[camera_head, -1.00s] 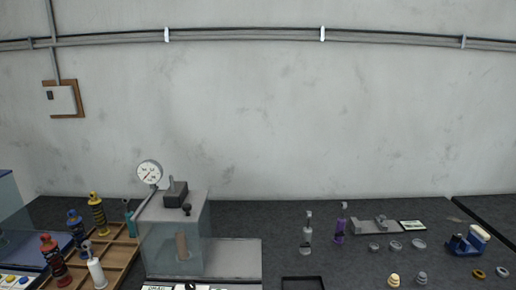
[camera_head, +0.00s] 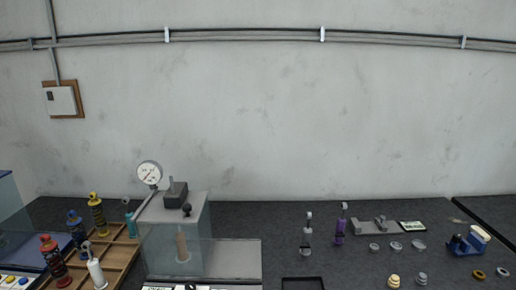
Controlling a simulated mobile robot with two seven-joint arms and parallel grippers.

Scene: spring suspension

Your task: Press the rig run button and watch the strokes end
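The test rig (camera_head: 150,225) is a clear-walled box with a grey top, standing left of centre. A dial gauge (camera_head: 149,174) is fixed at its upper left, its needle pointing to the lower left. A tan cylindrical part (camera_head: 182,245) stands inside the box. A dark block with a short post (camera_head: 176,193) sits on top. A panel at the rig's front bottom edge is cut off by the picture, and I cannot make out a run button on it. Neither of my grippers is in view.
A wooden rack (camera_head: 120,260) at left holds several coloured shock absorbers. A grey one (camera_head: 307,238) and a purple one (camera_head: 340,228) stand right of the rig. Rings, caps and a blue tool (camera_head: 462,245) lie at right. A dark tray (camera_head: 302,284) sits front centre.

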